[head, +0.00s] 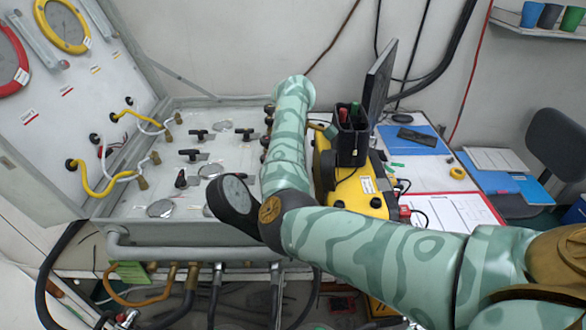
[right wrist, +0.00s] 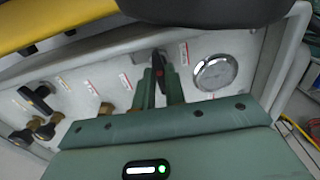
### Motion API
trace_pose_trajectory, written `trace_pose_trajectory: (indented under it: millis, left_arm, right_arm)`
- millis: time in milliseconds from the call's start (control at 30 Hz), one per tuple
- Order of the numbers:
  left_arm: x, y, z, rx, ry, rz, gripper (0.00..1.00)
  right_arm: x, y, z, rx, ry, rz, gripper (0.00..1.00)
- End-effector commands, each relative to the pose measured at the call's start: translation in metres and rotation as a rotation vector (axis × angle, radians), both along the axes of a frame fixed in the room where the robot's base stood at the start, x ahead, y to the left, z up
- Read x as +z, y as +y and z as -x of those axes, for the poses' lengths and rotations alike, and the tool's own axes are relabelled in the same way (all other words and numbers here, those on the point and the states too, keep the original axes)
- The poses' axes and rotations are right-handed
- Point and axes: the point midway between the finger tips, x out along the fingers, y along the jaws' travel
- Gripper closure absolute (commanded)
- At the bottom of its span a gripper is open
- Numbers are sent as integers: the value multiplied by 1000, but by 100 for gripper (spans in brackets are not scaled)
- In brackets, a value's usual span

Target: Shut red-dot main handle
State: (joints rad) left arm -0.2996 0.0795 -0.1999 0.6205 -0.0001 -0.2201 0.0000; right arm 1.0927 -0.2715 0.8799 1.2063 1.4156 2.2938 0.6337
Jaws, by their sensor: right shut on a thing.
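In the right wrist view my right gripper (right wrist: 160,82) is shut on a dark handle (right wrist: 159,73) on the grey valve panel (right wrist: 120,66). The handle stands between the two green fingers, with a bit of red on it. How far the handle is turned is hard to tell. In the head view my right arm crosses the right part of the panel (head: 228,153) and hides this gripper and the held handle. My left gripper is not in view.
Other black handles (head: 197,134) stand on the panel, with more in the right wrist view (right wrist: 38,100). A round gauge (right wrist: 215,72) is right of the held handle. A yellow case (head: 352,190) lies close right of my arm. Hoses (head: 95,180) hang at the left.

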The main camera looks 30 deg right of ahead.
Motion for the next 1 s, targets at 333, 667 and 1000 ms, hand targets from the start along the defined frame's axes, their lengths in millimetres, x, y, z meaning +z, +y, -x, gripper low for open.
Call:
trace_pose_trajectory:
  millis: [333,667,1000]
  left_arm:
    - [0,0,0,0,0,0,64]
    - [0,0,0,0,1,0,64]
    - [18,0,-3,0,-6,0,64]
  right_arm:
    - [-1,0,0,-3,2,-1,82]
    - [0,0,0,-1,0,0,66]
    - [60,0,-1,-2,-6,-1,66]
